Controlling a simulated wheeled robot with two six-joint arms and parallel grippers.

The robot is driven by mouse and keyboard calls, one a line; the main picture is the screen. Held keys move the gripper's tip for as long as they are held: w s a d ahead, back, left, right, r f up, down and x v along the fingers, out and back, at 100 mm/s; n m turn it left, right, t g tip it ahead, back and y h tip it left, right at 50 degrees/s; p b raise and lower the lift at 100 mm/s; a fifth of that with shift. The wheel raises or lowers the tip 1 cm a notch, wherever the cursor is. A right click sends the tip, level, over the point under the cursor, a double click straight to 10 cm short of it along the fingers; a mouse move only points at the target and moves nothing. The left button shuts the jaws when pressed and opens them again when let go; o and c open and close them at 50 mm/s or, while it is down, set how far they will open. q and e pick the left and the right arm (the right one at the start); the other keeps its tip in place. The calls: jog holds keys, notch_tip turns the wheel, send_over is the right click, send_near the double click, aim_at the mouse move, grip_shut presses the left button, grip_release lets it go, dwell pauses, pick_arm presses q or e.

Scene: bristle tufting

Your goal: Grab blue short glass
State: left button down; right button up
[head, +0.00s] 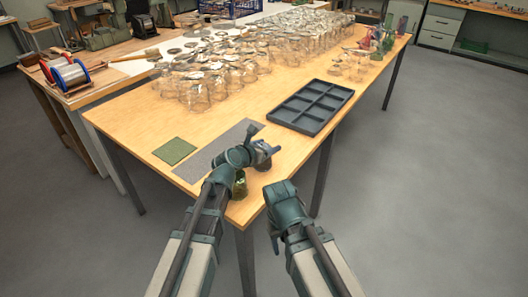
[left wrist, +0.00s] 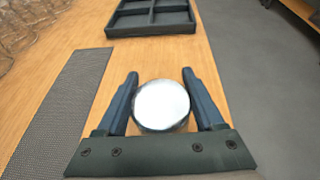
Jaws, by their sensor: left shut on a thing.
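My left gripper (head: 264,150) is over the table near its front corner. In the left wrist view its two fingers (left wrist: 160,98) are closed around a short round thing (left wrist: 162,104) with a pale, shiny, bluish-white top. Its sides are mostly hidden and its colour is hard to tell, so I cannot be sure it is the blue short glass. In the head view it is largely covered by the gripper. My right gripper (head: 282,192) is off the table's front edge, and its fingers do not show clearly.
A green glass-like thing (head: 240,187) stands at the table corner beside my left arm. A dark divided tray (head: 311,107), a grey mat (head: 199,165) and a green pad (head: 174,151) lie on the table (head: 128,125). Many clear glasses (head: 197,92) crowd the back; coloured ones (head: 387,40) stand far right.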

pick_arm(q)
notch_tip(320, 180, up, 10)
jog(key=p, duration=1)
